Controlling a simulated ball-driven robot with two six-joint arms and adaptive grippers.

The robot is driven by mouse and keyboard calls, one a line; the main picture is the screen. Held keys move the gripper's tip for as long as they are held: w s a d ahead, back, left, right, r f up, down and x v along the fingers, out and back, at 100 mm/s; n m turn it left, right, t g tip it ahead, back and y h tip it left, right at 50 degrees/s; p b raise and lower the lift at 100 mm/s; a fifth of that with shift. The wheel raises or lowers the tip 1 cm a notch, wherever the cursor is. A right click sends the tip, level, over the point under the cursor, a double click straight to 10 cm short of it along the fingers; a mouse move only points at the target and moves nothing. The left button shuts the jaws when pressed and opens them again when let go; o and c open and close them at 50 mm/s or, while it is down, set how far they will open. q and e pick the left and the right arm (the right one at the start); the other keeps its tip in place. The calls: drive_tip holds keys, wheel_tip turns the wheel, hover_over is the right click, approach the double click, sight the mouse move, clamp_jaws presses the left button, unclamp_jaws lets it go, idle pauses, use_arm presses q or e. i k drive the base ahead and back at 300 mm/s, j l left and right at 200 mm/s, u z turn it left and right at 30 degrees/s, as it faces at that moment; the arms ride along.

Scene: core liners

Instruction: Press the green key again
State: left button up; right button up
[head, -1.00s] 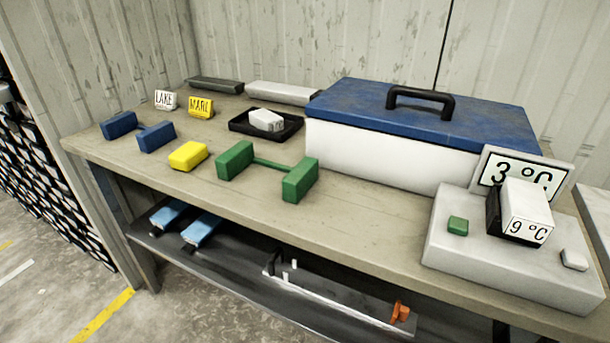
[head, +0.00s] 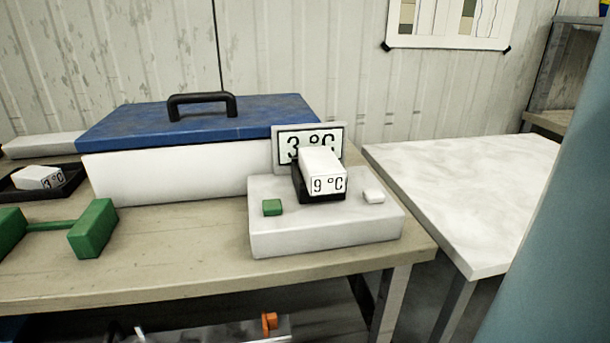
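The green key (head: 272,208) is a small green block on the left of the top of a pale grey box-shaped device (head: 325,235) near the table's right end. A white key (head: 374,196) sits on the right of the same top. Between them a white block (head: 324,172) marked 9 °C rests in a black holder (head: 299,187). Behind it a display sign (head: 283,149) reads 3 °C, partly hidden by the block. Neither of my grippers is in view.
A white cooler with a blue lid (head: 140,126) stands left of the device. A black tray (head: 72,178) holds a white block marked 3 °C. A green two-block piece (head: 92,228) lies at front left. A pale bare table (head: 470,190) stands to the right.

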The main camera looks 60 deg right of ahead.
sight(272, 207)
drive_tip(key=z, duration=1.8)
